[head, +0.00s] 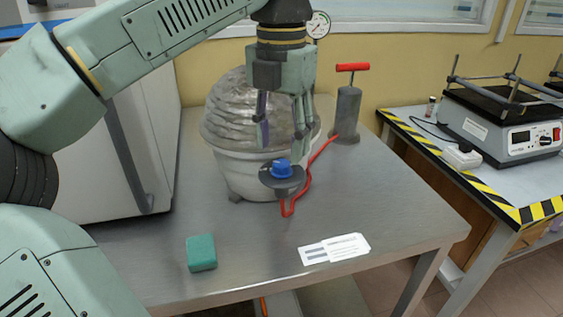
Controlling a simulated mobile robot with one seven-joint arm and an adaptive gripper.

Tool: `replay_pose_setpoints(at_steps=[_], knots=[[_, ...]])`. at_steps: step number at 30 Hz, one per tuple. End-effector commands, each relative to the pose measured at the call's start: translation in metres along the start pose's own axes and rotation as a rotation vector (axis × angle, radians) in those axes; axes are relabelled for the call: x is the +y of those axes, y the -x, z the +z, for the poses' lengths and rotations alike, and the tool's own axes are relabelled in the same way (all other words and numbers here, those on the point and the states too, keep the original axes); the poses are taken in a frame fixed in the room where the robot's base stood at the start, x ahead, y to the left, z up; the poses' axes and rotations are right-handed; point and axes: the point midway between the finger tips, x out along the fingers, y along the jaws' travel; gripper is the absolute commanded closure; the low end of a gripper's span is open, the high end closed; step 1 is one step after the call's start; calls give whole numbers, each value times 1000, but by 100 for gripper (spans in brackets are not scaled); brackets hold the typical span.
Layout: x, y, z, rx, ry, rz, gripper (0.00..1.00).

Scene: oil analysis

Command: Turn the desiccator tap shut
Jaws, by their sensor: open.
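The desiccator (235,178) is a pale rounded vessel with a wrinkled, silvery domed cover, standing on the steel table. Its tap (281,168) is a blue knob on a dark round disc at the vessel's front right. A red hose loops down from beside the disc. My gripper (281,146) points down just above the blue tap, with its fingers apart and nothing between them. From this view I cannot tell whether the fingertips touch the tap. My gripper and wrist hide part of the dome.
A hand pump (347,112) with a red handle stands behind right, joined to the red hose. A pressure gauge (318,25) shows behind my wrist. A green block (201,253) and paper labels (334,249) lie on the table (400,225). A shaker (505,125) stands on the right bench.

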Motion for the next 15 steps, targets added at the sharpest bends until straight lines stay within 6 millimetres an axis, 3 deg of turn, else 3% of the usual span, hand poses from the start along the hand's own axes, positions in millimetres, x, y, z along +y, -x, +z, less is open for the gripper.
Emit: replay_pose_setpoints(at_steps=[6,15], knots=[[0,-28,0,0,0,-2,55],[0,-36,0,-2,0,-1,55]])
